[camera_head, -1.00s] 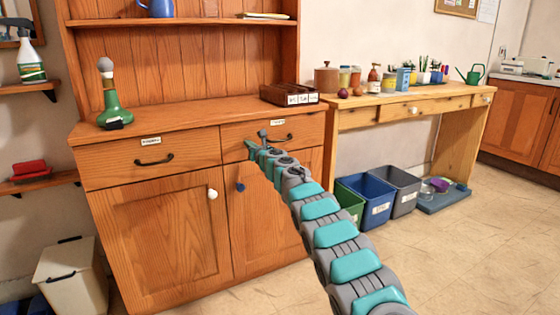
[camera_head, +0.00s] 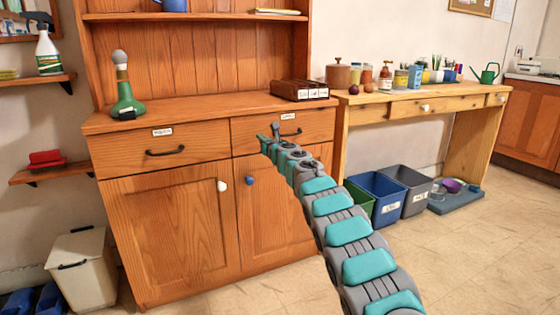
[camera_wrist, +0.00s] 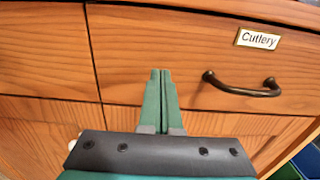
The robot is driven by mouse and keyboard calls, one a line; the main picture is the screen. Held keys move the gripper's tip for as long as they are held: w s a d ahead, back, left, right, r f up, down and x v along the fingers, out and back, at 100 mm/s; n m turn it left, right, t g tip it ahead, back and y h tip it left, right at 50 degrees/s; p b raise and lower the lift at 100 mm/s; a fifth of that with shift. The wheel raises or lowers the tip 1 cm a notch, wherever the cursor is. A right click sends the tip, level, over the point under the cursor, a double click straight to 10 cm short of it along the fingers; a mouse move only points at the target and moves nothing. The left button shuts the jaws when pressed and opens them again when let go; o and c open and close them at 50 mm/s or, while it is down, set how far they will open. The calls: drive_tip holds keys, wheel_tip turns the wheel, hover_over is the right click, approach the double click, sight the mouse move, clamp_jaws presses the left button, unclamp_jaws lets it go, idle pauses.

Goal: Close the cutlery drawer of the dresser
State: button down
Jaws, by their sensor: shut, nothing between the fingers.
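The cutlery drawer (camera_head: 318,126) is the upper right drawer of the wooden dresser (camera_head: 170,220). In the wrist view its front (camera_wrist: 190,45) carries a "Cutlery" label and a dark curved handle (camera_wrist: 240,88). The front looks about flush with the left drawer (camera_head: 190,152); I see no clear gap, but a small one is hard to rule out. My gripper (camera_wrist: 161,72) is shut and empty, its green fingers pointing at the drawer front left of the handle. I cannot tell whether the tips touch it. In the head view my gripper (camera_head: 264,141) is at the drawer's left part.
A wooden desk (camera_head: 395,106) with jars stands to the right, with bins (camera_head: 376,195) below. A white bin (camera_head: 83,270) stands at left. The floor at right is open.

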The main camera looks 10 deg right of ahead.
drive_tip(key=b+v, duration=0.6)
drive_tip(key=v, duration=0.5)
drive_tip(key=shift+f+b, duration=0.25)
drive_tip(key=shift+b, duration=0.15)
